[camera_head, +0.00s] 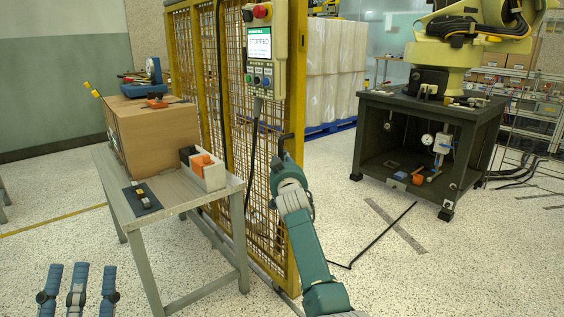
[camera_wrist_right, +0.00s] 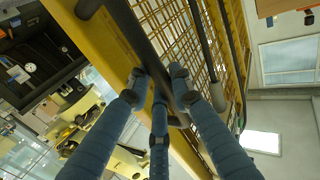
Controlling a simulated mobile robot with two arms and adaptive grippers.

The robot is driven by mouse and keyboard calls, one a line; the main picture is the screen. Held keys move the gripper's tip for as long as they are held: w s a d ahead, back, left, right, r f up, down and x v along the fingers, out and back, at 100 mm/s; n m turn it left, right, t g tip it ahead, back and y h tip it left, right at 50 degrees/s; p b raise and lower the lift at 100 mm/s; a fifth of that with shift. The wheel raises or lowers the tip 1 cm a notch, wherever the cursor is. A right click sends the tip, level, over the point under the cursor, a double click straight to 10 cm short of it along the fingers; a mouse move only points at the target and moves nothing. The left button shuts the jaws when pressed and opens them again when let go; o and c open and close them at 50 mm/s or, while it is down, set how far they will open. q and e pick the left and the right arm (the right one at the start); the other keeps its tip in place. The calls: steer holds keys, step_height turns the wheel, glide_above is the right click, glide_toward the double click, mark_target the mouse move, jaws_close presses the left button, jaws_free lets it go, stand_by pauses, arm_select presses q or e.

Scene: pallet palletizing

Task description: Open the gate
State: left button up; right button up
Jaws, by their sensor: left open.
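The gate is a yellow-framed mesh panel (camera_head: 297,120) in the middle of the head view, standing upright. A black bar handle (camera_head: 283,142) shows at its edge. In the right wrist view the dark handle bar (camera_wrist_right: 128,28) runs along the yellow frame (camera_wrist_right: 75,20). My right gripper (camera_wrist_right: 160,82) has its blue fingers at this bar, on both sides of it; whether they press on it I cannot tell. In the head view my right wrist is at the gate's edge and its fingers are hidden. My left gripper (camera_head: 82,270) is open and empty at the lower left, over the floor.
A control panel (camera_head: 262,45) with a screen hangs on the fence. A grey table (camera_head: 172,209) with a cardboard box (camera_head: 155,135) and a small white bin (camera_head: 212,178) stands left of the gate. A dark robot stand (camera_head: 425,108) is at the right. Floor right of the gate is mostly clear.

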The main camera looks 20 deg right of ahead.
steer(key=o, duration=0.4)
steer(key=shift+c, duration=0.2)
steer(key=shift+s, duration=0.1)
steer(key=v, duration=1.2)
steer(key=shift+a+f, duration=0.1)
